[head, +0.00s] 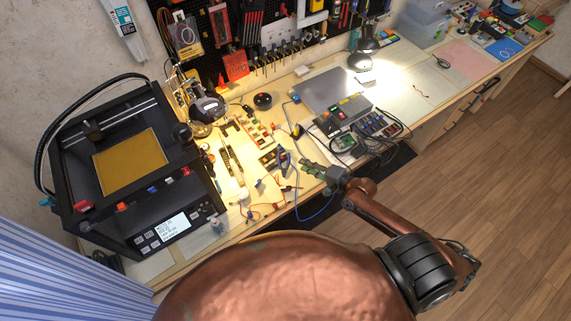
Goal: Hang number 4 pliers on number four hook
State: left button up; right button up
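Several plier-like tools (281,56) hang in a row on the black pegboard (345,40) at the top of the head view. Their numbers and the hook numbers are too small to read, so I cannot pick out number 4 pliers or hook four. My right gripper (314,170) is low over the front edge of the workbench, apart from the pegboard. It is small and seen from above, and I cannot tell whether its fingers are open or hold anything. My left gripper is not in view.
A black 3D printer (130,160) stands at the left of the bench (285,215). Cables, small parts and a circuit board (343,142) crowd the middle. A grey laptop-like panel (328,88) and lamp (360,60) stand behind. Wooden floor lies right.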

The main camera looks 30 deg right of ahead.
notch_tip(320, 180, up, 6)
jog(key=s+d+p, duration=0.1)
jog(key=s+p, duration=0.1)
jog(key=p, duration=0.3)
jog(key=shift+s+r, duration=0.15)
